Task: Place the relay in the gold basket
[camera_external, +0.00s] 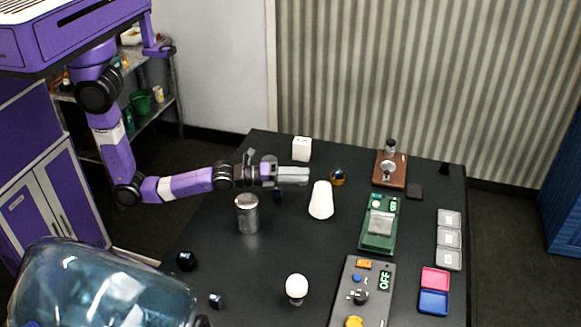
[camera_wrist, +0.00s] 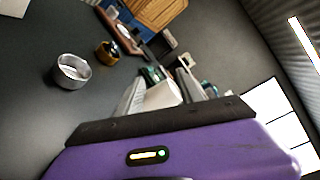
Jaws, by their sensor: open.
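A small round gold and dark object (camera_external: 338,177), possibly the gold basket, sits on the black table just right of my gripper (camera_external: 292,175). In the wrist view a gold cup-like thing (camera_wrist: 107,52) stands left of the fingers, with something dark at its top. My gripper is open and reaches level over the back half of the table. A pale block-like shape (camera_wrist: 163,96) shows near the fingers in the wrist view; I cannot tell whether it lies between them or beyond. I cannot tell which object is the relay.
A white box (camera_external: 302,148) stands behind my gripper and a white cone (camera_external: 321,202) in front. A metal can (camera_external: 248,215) is at front left. A green device (camera_external: 380,222), grey control panel (camera_external: 361,292) and brown-based device (camera_external: 390,168) fill the right. A silver cup (camera_wrist: 72,71) shows in the wrist view.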

